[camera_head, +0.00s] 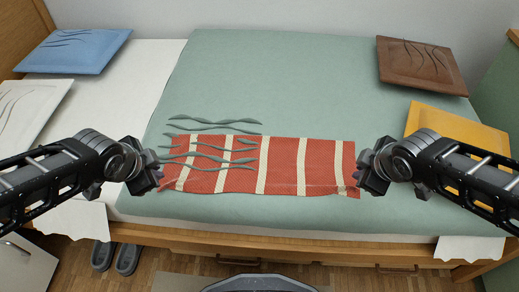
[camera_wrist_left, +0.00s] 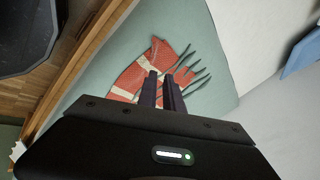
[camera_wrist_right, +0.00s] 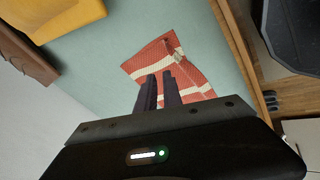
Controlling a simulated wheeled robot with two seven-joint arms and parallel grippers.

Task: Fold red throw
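The red throw (camera_head: 281,166) with cream stripes lies spread as a wide strip along the near part of the green bed cover. Wavy grey-green strips (camera_head: 208,157) cross its left part. My left gripper (camera_head: 153,172) is at the throw's left end, and my right gripper (camera_head: 366,175) is at its right end. The throw also shows beyond the fingers in the left wrist view (camera_wrist_left: 130,75) and the right wrist view (camera_wrist_right: 150,60). In both wrist views a narrow gap shows between the fingers, with no cloth visibly pinched. Contact with the throw cannot be told.
The green bed cover (camera_head: 270,85) is clear behind the throw. A blue pillow (camera_head: 75,50) and a white pillow (camera_head: 25,105) lie at left, a brown pillow (camera_head: 424,65) and a yellow pillow (camera_head: 455,125) at right. Wooden drawers (camera_head: 300,250) run below the bed's front edge.

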